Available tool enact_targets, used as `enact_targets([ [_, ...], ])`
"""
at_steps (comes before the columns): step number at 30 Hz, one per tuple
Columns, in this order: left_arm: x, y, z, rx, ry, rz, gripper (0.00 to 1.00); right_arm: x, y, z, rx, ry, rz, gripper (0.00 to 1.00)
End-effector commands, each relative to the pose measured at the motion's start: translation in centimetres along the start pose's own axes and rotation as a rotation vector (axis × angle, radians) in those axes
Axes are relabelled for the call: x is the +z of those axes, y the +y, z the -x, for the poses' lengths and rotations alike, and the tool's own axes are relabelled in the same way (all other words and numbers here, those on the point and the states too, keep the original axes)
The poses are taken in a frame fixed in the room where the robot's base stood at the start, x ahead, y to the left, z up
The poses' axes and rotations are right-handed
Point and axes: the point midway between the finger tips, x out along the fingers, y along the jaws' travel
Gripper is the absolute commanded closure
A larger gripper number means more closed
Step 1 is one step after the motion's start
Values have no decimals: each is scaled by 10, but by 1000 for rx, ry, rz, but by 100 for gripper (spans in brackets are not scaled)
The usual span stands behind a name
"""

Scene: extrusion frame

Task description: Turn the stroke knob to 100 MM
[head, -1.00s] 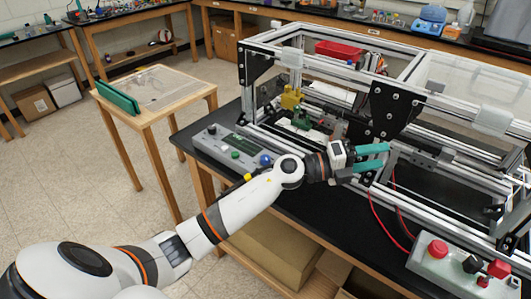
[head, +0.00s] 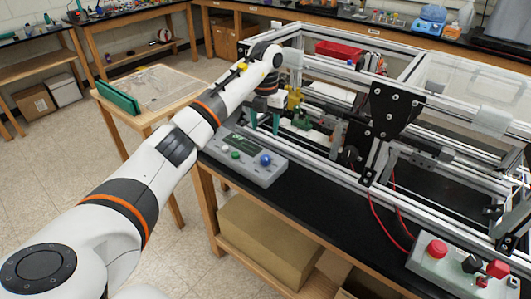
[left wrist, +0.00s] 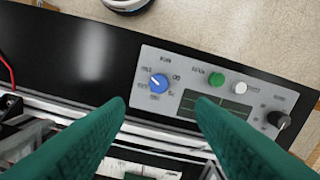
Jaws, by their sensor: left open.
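A grey control panel (head: 270,177) lies on the black bench top in front of the extrusion frame. In the left wrist view the panel (left wrist: 190,60) carries a blue pointer knob (left wrist: 159,82), a green button (left wrist: 217,79), a white button (left wrist: 239,87), a dark screen (left wrist: 215,110) and a black knob (left wrist: 279,120). The labels are too small to read surely, so I cannot tell which knob is the stroke knob. My left gripper (head: 264,123) is open and empty, green fingers pointing down above the panel's far side. It touches neither knob. My right gripper is out of view.
The aluminium frame (head: 330,165) stands right behind the panel, with a yellow part (head: 293,97) near the gripper. Another box (head: 455,265) with a red button sits at the lower right. Black bench top is clear between the two boxes.

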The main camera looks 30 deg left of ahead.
Motion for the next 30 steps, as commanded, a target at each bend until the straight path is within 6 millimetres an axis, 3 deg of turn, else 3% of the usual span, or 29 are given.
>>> enact_targets([
  [15, 1, 2, -93, 5, -3, -4, 50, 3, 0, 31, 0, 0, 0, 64],
  [21, 0, 2, -108, 5, 1, -4, 50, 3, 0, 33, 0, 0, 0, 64],
  [30, 0, 2, -110, 5, 1, -5, 53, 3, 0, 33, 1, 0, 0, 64],
])
